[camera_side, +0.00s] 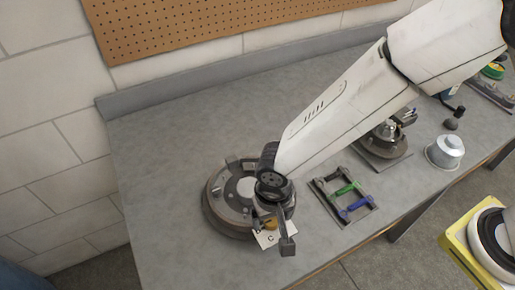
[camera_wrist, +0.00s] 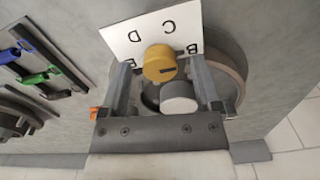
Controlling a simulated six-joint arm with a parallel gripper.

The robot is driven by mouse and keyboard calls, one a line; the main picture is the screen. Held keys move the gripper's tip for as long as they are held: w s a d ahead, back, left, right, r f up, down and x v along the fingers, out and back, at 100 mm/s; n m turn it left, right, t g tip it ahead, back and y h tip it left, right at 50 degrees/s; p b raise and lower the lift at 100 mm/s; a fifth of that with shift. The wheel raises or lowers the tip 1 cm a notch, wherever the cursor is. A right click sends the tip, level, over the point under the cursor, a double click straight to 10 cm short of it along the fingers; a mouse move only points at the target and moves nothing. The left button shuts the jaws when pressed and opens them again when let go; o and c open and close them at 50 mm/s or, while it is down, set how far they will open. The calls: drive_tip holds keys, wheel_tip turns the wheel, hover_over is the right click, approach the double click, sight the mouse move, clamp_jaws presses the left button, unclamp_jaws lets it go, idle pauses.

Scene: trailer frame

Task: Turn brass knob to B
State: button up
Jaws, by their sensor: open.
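The brass knob (camera_wrist: 157,60) sits at the edge of a white lettered card (camera_wrist: 128,36) in the wrist view; a small dark mark shows on its near side. C and D read upside down on the card, with partly hidden letters beside the knob; the right one looks like B. In the side view the knob (camera_side: 270,224) is partly hidden by my gripper (camera_side: 277,226), and a C shows on the card (camera_side: 271,240). My gripper (camera_wrist: 160,66) is open, one finger on each side of the knob, with gaps visible. I cannot tell its height over the knob.
The knob is at a round grey metal assembly (camera_side: 212,207) with a pale centre cap (camera_wrist: 179,97). A rack of coloured handles (camera_side: 343,188), another metal assembly (camera_side: 384,141) and a silver pot (camera_side: 445,151) stand to the right. The left bench top is clear.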

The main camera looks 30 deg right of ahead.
sight(271, 220)
drive_tip(key=shift+r, duration=3.7)
drive_tip(key=shift+w+d+r, duration=0.1)
drive_tip(key=shift+w+d, duration=0.1)
drive_tip(key=shift+d, duration=0.25)
drive_tip(key=d+r+n+t, duration=0.1)
drive_tip(key=d+r+t, duration=0.1)
drive_tip(key=d, duration=2.7)
drive_tip(key=shift+s+r+n+t, duration=0.25)
drive_tip(key=shift+s+n+t, duration=0.05)
drive_tip(key=shift+n, duration=0.1)
drive_tip(key=shift+d, duration=0.1)
